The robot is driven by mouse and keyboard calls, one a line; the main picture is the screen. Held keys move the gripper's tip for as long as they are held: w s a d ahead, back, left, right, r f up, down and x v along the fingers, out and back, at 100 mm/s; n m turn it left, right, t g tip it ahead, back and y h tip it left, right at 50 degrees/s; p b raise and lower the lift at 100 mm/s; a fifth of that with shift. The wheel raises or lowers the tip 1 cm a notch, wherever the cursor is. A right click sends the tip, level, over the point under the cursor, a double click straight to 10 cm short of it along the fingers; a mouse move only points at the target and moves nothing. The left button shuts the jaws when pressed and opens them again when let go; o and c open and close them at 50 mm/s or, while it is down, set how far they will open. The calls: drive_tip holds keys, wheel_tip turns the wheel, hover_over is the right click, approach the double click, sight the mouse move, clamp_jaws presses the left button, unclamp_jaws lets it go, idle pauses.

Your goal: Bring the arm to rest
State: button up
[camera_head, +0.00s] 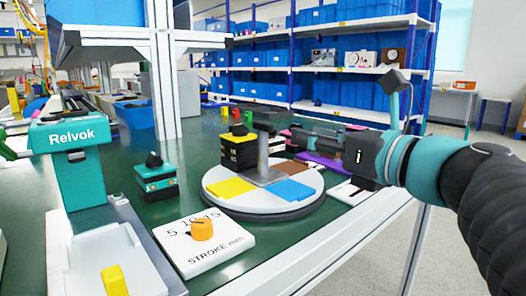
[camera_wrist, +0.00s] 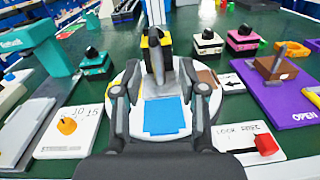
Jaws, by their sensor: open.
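My gripper (camera_head: 290,138) is stretched out from the right, above a round white turntable (camera_head: 222,200). In the wrist view its two dark fingers (camera_wrist: 161,95) are spread apart with nothing held between them. The turntable's grey centre post (camera_head: 264,160) stands close to the fingers; I cannot tell whether they touch. The rotary switch is an orange knob (camera_head: 201,230) on a white plate (camera_head: 220,250) marked 5, 10, 15 and STROKE mm. In the wrist view the knob (camera_wrist: 67,126) is left of my gripper, well apart from it. Its exact setting is hard to read.
A teal Relvok press (camera_head: 75,150) stands at the left. A teal button box (camera_head: 156,180) and a yellow-black one (camera_head: 238,150) stand on the green table. In the wrist view, a red-handled switch (camera_wrist: 266,144) and a purple OPEN plate (camera_wrist: 290,105) are at the right.

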drive_tip(key=w+d+m+t+h, duration=0.45)
drive_tip(key=d+m+h, duration=0.6)
drive_tip(key=m, duration=0.55)
drive_tip(key=s+d+f+m+g+h+p, duration=0.1)
drive_tip(key=s+d+f+m+g+h, duration=0.15)
drive_tip(key=d+f+m, duration=0.4)
drive_tip(key=s+d+f+m+g+h+p, duration=0.15)
drive_tip(key=d+m+h, duration=0.25)
drive_tip(key=m, duration=0.6)
drive_tip(key=s+a+f+m+g+y+p, duration=0.1)
drive_tip(key=s+a+f+m+g+y, duration=0.15)
drive_tip(key=s+f+m+g, duration=0.35)
drive_tip(key=s+a+f+m+g+y+p, duration=0.15)
drive_tip(key=a+f+m, duration=0.25)
drive_tip(key=f, duration=0.4)
drive_tip(key=s+a+g+y+p, duration=0.2)
drive_tip(key=s+a+p, duration=0.2)
drive_tip(key=a, duration=0.5)
drive_tip(key=shift+s+a+f+y, duration=0.3)
drive_tip(key=shift+s+f, duration=0.15)
drive_tip(key=shift+s, duration=0.25)
